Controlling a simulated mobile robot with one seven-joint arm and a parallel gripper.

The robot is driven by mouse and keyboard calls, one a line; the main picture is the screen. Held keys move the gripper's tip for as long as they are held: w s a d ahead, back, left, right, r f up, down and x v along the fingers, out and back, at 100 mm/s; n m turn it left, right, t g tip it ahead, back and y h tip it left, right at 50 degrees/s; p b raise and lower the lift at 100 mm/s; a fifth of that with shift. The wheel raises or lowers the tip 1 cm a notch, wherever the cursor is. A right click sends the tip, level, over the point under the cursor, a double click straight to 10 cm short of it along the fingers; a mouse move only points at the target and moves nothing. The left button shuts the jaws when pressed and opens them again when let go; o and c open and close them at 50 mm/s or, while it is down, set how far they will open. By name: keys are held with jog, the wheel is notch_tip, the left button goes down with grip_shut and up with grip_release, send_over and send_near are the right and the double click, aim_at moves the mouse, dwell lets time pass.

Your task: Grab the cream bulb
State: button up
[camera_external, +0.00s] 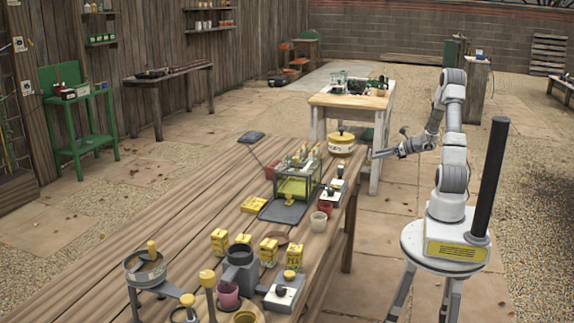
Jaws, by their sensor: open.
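My gripper (382,153) is at the end of my arm, at the far right edge of the long wooden table (185,215). It is open and I see nothing between its fingers. It is just right of a yellow and white round tin (341,146) with a knob on top. I cannot pick out the cream bulb for certain; the small things on the table are too small to tell apart. A small cream pot (318,222) stands near the table's right edge.
A glass-sided box (296,182) with a yellow inside stands mid-table, a dark tray (282,210) before it. Several yellow cartons (268,250), a grey device (239,266) and a pink cup (228,294) crowd the near end. The table's left side is mostly clear.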

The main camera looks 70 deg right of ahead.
jog(key=b, duration=0.3)
send_near(346, 168)
jog(key=w, duration=0.4)
jog(key=shift+w+d+r, duration=0.3)
jog(key=shift+d+r, duration=0.1)
jog(key=b+x, duration=0.1)
jog(key=x, duration=0.3)
jog(key=shift+d+f, duration=0.2)
jog(key=shift+f, duration=0.05)
jog(key=shift+w+f, duration=0.1)
jog(key=shift+w, duration=0.35)
grip_shut()
